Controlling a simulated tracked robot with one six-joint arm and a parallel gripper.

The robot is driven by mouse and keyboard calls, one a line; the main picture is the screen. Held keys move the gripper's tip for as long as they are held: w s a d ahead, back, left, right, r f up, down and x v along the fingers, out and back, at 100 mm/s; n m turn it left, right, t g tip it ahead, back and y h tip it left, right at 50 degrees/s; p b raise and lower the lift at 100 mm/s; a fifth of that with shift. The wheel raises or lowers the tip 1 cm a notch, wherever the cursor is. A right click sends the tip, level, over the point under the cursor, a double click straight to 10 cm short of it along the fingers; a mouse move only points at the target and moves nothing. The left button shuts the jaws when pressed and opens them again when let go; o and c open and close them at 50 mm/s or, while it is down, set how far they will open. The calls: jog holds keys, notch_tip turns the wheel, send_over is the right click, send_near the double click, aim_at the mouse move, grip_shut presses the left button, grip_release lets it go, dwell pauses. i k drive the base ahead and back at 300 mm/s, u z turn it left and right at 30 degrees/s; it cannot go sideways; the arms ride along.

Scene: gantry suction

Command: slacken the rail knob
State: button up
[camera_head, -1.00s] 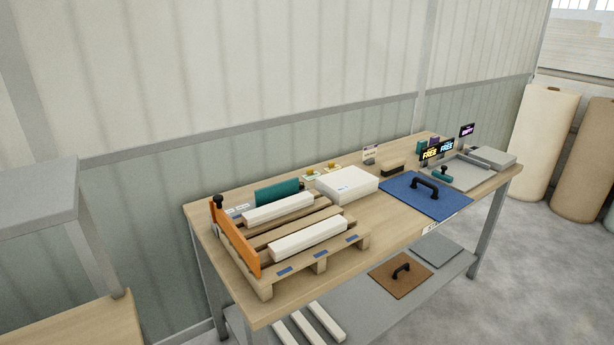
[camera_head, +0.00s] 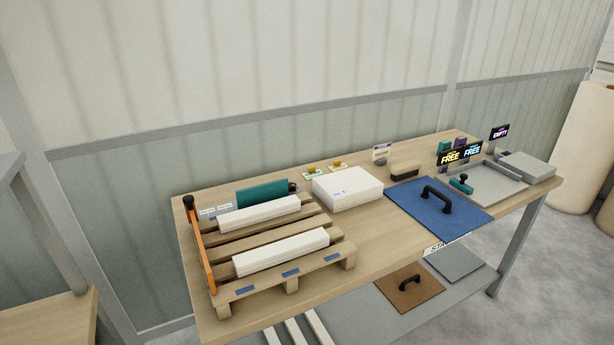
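A black knob (camera_head: 188,202) stands on top at the far end of an orange rail (camera_head: 203,250). The rail runs along the left side of a wooden pallet (camera_head: 262,283) on the workbench. From here I cannot tell whether the knob is tight or loose. Two white bars (camera_head: 281,251) lie across the pallet. My gripper is not in view.
The wooden bench (camera_head: 391,245) also bears a teal block (camera_head: 262,193), a white box (camera_head: 347,188), a blue plate with a black handle (camera_head: 437,207) and a grey tray (camera_head: 496,187). A grey frame (camera_head: 40,235) stands at left. Grey floor is open at right.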

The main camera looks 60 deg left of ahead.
aim_at(293, 186)
jog(key=i, duration=1.3)
jog(key=u, duration=3.3)
jog(key=i, duration=0.25)
jog(key=z, duration=0.2)
